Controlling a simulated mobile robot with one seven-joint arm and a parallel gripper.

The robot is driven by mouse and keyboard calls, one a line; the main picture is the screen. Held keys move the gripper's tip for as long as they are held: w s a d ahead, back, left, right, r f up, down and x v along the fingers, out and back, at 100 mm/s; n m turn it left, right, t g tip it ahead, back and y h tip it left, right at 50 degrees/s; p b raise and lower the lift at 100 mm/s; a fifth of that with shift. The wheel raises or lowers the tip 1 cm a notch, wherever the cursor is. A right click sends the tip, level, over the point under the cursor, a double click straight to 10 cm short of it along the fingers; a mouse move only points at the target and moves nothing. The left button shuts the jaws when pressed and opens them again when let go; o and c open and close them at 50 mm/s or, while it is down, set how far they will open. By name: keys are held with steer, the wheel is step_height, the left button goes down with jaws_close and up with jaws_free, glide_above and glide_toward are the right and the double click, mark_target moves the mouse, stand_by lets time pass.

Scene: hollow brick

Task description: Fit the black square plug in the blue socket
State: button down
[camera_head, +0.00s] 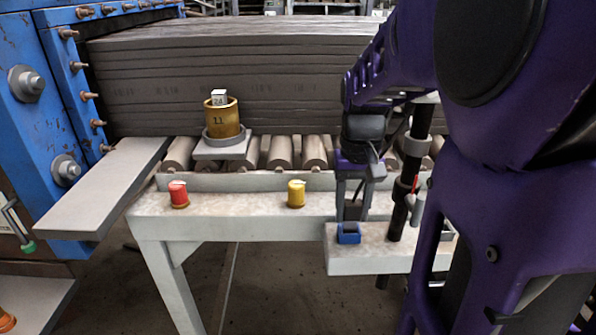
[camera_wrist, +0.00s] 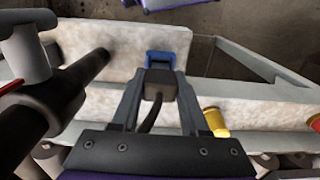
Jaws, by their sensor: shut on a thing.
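The black square plug (camera_wrist: 158,84) is between the fingers of my gripper (camera_wrist: 158,76) in the wrist view, with a dark cable trailing from it. My gripper is shut on it. The blue socket (camera_wrist: 168,55) lies just beyond the plug in the wrist view. In the head view the blue socket (camera_head: 348,236) sits on the pale ledge, and my gripper (camera_head: 352,212) is pointing down directly above it. The plug is hard to make out in the head view. Whether the plug touches the socket I cannot tell.
A black post (camera_head: 408,180) stands on the ledge close to the right of my gripper. A yellow cylinder (camera_head: 296,193) and a red cylinder (camera_head: 178,193) stand on the pale table (camera_head: 235,208) to the left. A brass cup (camera_head: 222,121) stands behind, near the rollers.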

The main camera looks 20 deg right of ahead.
steer(key=shift+f, duration=0.55)
steer(key=shift+c, duration=1.7)
jaws_free()
steer(key=shift+r, duration=0.1)
step_height(320, 180, up, 10)
steer(key=p, duration=0.8)
steer(key=shift+f, duration=0.2)
step_height(320, 180, up, 8)
steer(key=shift+f, duration=0.15)
